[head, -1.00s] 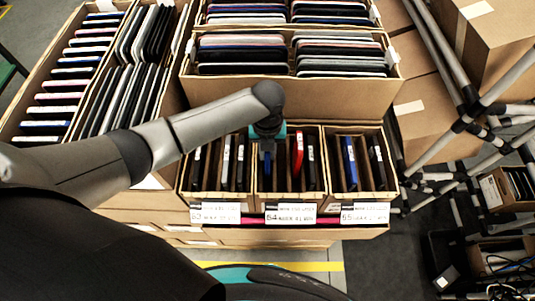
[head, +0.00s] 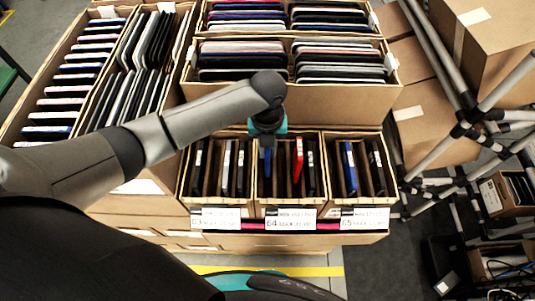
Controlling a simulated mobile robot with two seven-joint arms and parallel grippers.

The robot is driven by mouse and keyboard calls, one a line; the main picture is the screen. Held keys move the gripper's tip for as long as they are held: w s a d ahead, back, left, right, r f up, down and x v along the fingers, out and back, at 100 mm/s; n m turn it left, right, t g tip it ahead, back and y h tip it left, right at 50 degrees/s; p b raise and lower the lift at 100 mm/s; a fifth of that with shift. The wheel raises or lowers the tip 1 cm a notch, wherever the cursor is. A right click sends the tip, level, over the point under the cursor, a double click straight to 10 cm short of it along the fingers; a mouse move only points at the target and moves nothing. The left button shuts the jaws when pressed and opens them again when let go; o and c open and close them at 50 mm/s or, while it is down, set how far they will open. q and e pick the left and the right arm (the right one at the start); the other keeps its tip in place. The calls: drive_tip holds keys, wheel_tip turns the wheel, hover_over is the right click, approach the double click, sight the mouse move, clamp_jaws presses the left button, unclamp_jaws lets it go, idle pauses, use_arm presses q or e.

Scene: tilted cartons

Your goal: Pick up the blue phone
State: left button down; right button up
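A blue phone (head: 267,163) stands on edge at the left of the middle small carton (head: 290,211), marked 64. My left gripper (head: 267,143) points down right above and behind this phone; its fingers are mostly hidden, so I cannot tell whether they are open or touch it. Another blue phone (head: 350,168) stands in the right small carton (head: 358,211), marked 65. My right gripper is not in view.
A red phone (head: 299,158) and dark ones share the middle carton. The left small carton (head: 215,207) holds several dark phones. Larger cartons (head: 330,105) of devices stand behind. Metal tubes (head: 465,125) and stacked boxes (head: 500,35) are at right.

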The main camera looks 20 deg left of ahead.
use_arm(q)
wheel_tip(320, 180, up, 16)
drive_tip(key=shift+p, duration=0.3)
drive_tip(key=shift+r+p, duration=0.7)
drive_tip(key=shift+p, duration=0.4)
idle(0.6)
wheel_tip(320, 180, up, 3)
drive_tip(key=shift+p, duration=1.25)
